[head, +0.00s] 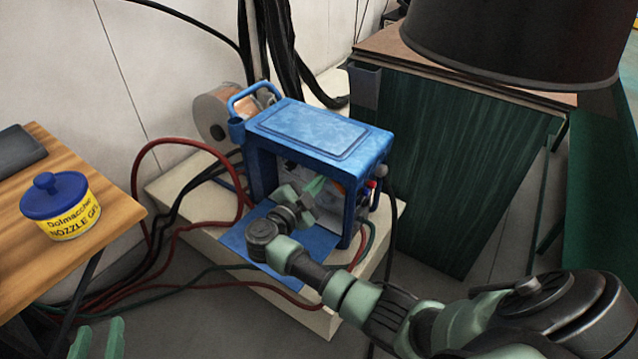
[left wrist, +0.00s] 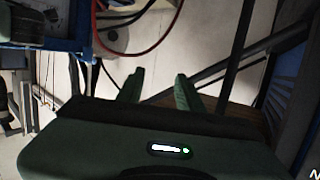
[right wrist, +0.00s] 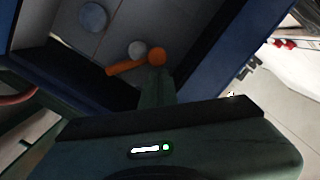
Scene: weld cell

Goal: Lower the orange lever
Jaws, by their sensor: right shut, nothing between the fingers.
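The orange lever (right wrist: 130,67) shows in the right wrist view inside the blue machine, with a round orange end at its right and its arm running left and slightly down. A bit of orange shows in the head view (head: 340,186), mostly behind my right gripper. My right gripper (head: 314,187) reaches into the open front of the blue machine (head: 318,133). Its fingers are shut and empty; their tips (right wrist: 157,76) are right at the lever's round end, and I cannot tell whether they touch. My left gripper (left wrist: 157,82) is open and empty, low at the left in the head view (head: 98,340).
A grey round knob (right wrist: 137,49) sits beside the lever. The machine's frame posts stand close around my right gripper. Red and dark cables (head: 190,227) lie left of the machine. A wooden table with a yellow-and-blue tub (head: 62,210) stands at left.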

